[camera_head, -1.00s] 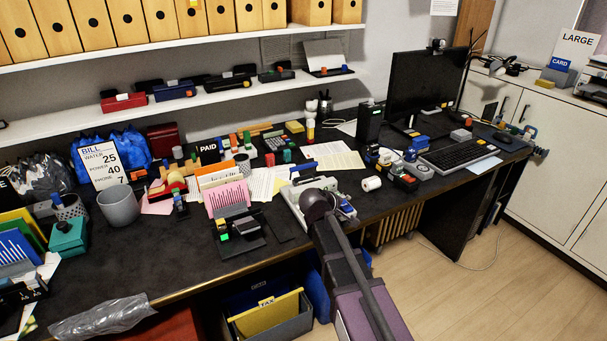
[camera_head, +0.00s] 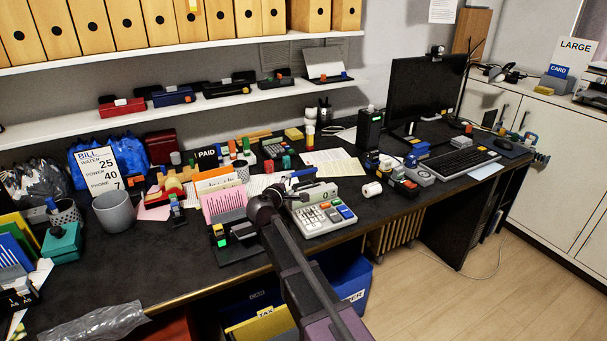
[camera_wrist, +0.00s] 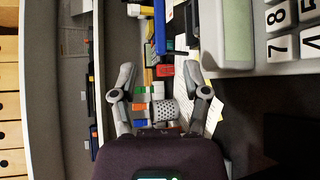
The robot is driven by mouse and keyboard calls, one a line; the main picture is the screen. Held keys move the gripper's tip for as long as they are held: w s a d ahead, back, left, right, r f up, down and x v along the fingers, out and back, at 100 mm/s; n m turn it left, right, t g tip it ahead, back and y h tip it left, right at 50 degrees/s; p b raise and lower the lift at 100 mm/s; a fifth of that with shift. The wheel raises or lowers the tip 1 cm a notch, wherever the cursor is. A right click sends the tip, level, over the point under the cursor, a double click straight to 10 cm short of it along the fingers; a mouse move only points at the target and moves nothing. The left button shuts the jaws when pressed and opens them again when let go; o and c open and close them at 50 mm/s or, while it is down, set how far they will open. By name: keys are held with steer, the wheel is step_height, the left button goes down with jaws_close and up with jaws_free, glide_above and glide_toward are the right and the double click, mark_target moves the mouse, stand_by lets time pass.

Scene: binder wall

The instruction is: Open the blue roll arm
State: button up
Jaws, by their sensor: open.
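The grey adding machine (camera_head: 325,215) sits near the desk's front edge. A thin blue bar (camera_head: 302,173), which looks like the blue roll arm, shows at its back left. In the wrist view a blue bar (camera_wrist: 159,27) lies ahead of my gripper (camera_wrist: 160,75), roughly in line with the gap between the fingers. My gripper's fingers are apart with nothing held between them. The machine's pale body and keys (camera_wrist: 282,42) are at the right of that view. In the head view my wrist hides most of the fingers, just left of the machine. I cannot tell how the bar is attached.
A pink paper holder (camera_head: 225,205) and a black stand (camera_head: 235,240) are left of my wrist. A white paper roll (camera_head: 372,189) and stamps (camera_head: 400,185) are to the right.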

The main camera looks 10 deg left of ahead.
mark_target(303, 173)
steer(key=b+x, duration=0.3)
steer(key=x, duration=1)
steer(key=shift+w+d, duration=0.15)
steer(key=shift+w, duration=0.25)
jaws_close()
